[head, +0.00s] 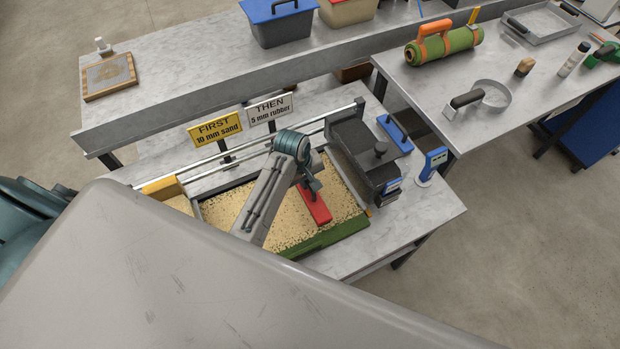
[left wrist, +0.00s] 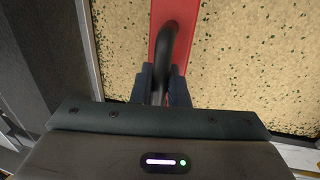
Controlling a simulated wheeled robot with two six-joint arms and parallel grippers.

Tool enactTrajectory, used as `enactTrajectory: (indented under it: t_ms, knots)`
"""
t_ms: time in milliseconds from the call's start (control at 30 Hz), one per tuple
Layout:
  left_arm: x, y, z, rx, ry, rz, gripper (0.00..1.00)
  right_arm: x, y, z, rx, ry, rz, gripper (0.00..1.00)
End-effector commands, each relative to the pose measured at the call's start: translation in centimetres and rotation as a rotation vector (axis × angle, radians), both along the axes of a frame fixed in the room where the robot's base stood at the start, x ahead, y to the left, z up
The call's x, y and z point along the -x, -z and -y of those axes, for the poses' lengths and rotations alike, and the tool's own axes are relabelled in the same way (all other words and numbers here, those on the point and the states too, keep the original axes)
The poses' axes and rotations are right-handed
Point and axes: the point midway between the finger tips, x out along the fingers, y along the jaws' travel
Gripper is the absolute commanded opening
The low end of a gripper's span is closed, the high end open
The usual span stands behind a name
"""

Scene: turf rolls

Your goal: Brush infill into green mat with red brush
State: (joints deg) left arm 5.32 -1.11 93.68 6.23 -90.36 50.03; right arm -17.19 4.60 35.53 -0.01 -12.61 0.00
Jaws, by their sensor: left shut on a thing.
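The green mat (head: 325,240) lies in a frame on the near table, and tan infill with dark green specks (head: 240,204) covers most of it. Plain green shows along its near right edge. The red brush (head: 316,206) rests on or just above the infill, right of the middle. My left gripper (head: 308,184) is over the brush. In the left wrist view my gripper (left wrist: 164,84) is shut on the dark curved handle of the brush (left wrist: 178,20). The brush's underside is hidden. My right gripper is not in view.
A dark hopper box (head: 364,155) stands at the mat's right end, beside a blue gauge (head: 432,164). A yellow sign (head: 214,129) and a white sign (head: 269,108) stand behind the mat. A rolled turf piece (head: 446,46) and a sieve (head: 490,95) lie on the right table.

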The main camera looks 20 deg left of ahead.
Motion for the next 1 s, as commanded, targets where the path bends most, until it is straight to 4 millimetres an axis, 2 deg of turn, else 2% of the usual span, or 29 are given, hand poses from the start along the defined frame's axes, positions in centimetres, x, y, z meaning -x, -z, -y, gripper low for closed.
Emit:
enactTrajectory:
  t_ms: [167,733,1000]
  knots:
    - [-0.3,-0.1,0.2,0.001,0.0,0.002,0.0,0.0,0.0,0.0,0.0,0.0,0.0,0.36]
    - [-4.5,-0.1,3.8,0.001,0.0,0.002,0.0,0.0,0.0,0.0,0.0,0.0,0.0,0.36]
    - [-5.0,0.0,4.2,0.001,0.0,0.001,0.0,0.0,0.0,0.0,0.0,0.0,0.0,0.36]
